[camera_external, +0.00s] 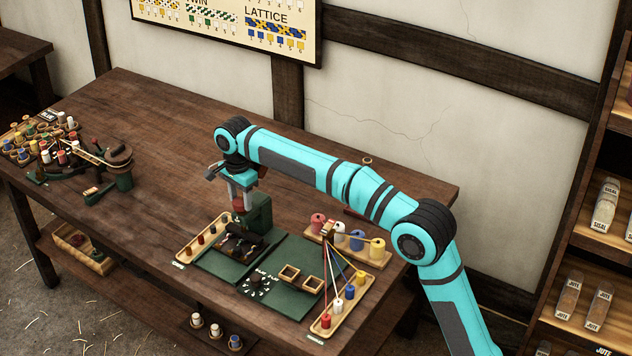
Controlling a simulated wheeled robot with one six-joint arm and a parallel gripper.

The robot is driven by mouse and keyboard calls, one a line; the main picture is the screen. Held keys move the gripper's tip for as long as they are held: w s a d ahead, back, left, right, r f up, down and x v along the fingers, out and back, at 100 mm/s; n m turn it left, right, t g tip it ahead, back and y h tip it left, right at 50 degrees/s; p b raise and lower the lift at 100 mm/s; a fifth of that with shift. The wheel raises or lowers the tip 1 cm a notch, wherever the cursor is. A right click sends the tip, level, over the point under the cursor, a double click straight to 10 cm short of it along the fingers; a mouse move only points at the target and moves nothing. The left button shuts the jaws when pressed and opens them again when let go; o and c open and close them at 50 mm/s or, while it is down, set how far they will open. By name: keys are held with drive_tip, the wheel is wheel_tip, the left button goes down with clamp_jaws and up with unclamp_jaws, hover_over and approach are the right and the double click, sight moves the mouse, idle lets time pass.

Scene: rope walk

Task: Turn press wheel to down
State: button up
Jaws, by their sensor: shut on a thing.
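The press (259,215) is a dark green block standing on the table behind a green mat. A small dark red part (238,205), which looks like the press wheel, sits at the top of the press's left side. My gripper (239,198) points down from above with its pale fingers shut on this red part. The fingers cover much of it, so I cannot tell its turned position. A dark mechanism (242,241) lies just below, at the front of the press.
A wooden tray with pegs (190,262) lies left of the press. To the right are a rack of coloured spools (357,243), taut cords and a tray of bobbins (323,325). Another spool station (45,145) fills the table's left end. The table's back middle is clear.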

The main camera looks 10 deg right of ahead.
sight(240, 201)
drive_tip(key=shift+r, duration=0.1)
drive_tip(key=o, duration=1)
drive_tip(key=shift+r, duration=8.6)
drive_tip(key=shift+d+r, duration=0.1)
